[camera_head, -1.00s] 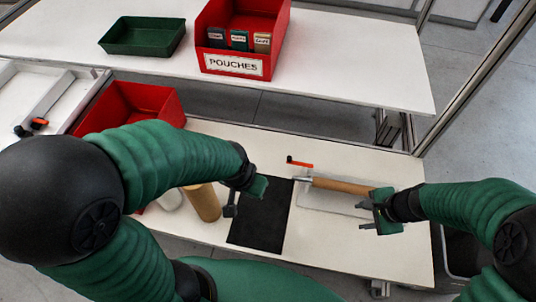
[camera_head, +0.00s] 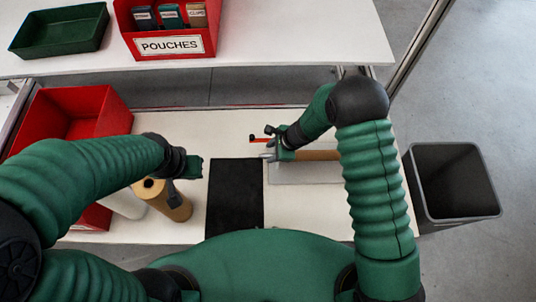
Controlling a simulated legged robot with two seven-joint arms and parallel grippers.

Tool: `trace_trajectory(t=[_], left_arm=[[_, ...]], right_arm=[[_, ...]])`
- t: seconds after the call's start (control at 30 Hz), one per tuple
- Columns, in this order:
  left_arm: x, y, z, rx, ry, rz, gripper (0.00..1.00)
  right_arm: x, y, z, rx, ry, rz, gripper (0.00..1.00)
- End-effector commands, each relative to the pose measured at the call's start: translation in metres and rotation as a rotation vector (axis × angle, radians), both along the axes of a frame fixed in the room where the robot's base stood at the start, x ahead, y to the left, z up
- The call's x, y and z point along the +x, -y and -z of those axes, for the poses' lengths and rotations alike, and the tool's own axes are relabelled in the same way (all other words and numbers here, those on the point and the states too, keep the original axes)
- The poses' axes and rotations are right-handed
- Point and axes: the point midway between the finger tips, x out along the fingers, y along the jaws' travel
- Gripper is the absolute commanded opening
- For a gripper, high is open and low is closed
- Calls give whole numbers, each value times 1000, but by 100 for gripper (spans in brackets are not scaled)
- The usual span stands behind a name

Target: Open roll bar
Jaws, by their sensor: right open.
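The roll bar is a thin metal bar through a brown roll (camera_head: 318,155) on a pale flat base (camera_head: 300,175), right of the black mat (camera_head: 236,196). A red-orange handle (camera_head: 258,139) shows at the bar's left end. My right gripper (camera_head: 269,143) is open at that left end, close to the handle. I cannot tell whether it touches it. My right forearm hides the roll's right end. My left gripper (camera_head: 188,178) is left of the black mat, near a standing brown roll (camera_head: 172,203). Its jaw state is unclear.
A red bin (camera_head: 70,118) stands at the left with a white roll (camera_head: 124,204) near it. A back shelf holds a green tray (camera_head: 60,30) and a red pouches bin (camera_head: 170,45). A grey waste bin (camera_head: 455,185) stands right of the table (camera_head: 190,130).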

Motion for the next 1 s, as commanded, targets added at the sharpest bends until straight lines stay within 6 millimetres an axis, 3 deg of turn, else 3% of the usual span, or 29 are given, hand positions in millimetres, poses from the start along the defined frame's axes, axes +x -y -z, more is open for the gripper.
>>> trace_trajectory(t=[0.03,0.2,0.5,0.8,1.0], left_arm=[[0,0,3,0,0,0,0],[0,0,5,0,0,0,0],[0,0,5,0,0,0,0],[0,0,5,0,0,0,0],[0,0,5,0,0,0,0]], right_arm=[[0,-4,11,0,-1,-2,41],[5,-11,28,-1,0,-1,41],[6,-13,30,0,0,-1,40],[6,-13,30,0,0,-1,1],[6,-12,30,-1,1,0,0]])
